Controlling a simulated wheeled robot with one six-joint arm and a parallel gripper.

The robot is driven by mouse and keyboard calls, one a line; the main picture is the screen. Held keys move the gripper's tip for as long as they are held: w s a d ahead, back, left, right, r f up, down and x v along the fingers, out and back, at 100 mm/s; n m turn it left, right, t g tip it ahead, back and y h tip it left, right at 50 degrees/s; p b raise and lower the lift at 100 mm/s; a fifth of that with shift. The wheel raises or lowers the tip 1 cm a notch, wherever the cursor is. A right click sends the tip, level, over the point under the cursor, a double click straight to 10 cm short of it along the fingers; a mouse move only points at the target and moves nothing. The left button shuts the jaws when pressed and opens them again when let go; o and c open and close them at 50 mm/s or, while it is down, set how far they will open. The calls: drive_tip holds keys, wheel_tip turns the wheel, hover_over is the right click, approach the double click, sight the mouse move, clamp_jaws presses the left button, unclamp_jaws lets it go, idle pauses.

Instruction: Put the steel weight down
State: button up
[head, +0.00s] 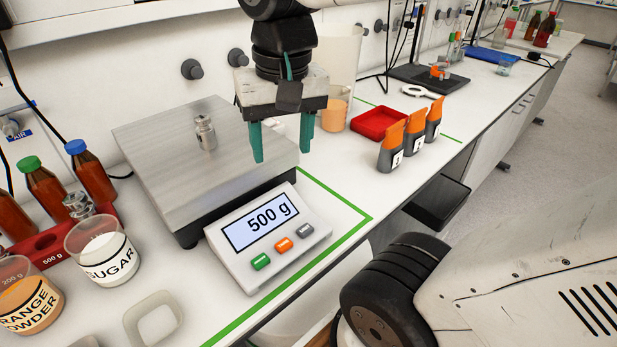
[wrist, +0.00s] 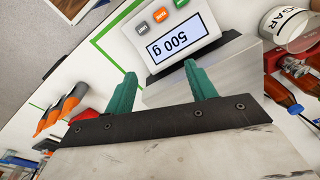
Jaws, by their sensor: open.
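A small shiny steel weight (head: 205,132) stands upright on the steel plate of the scale (head: 165,190), towards its back. The scale's display (head: 256,228) reads 500 g; it also shows upside down in the wrist view (wrist: 174,38). My gripper (head: 281,155) hangs over the right part of the plate, to the right of the weight and apart from it. Its two green fingers are spread with nothing between them, also in the wrist view (wrist: 160,72). I cannot make out the weight on the plate in the wrist view.
A red rack (head: 48,250) marked 500 g, with another metal weight (head: 78,205), stands at the left near brown bottles. A sugar cup (head: 103,252) and an orange powder cup (head: 28,300) stand in front. Orange-topped pouches (head: 415,131) and a red tray (head: 380,123) lie to the right.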

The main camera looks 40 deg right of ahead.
drive_tip(key=s+f+n, duration=0.4)
drive_tip(key=s, duration=0.1)
drive_tip(key=shift+s+f, duration=0.2)
drive_tip(key=shift+s, duration=0.1)
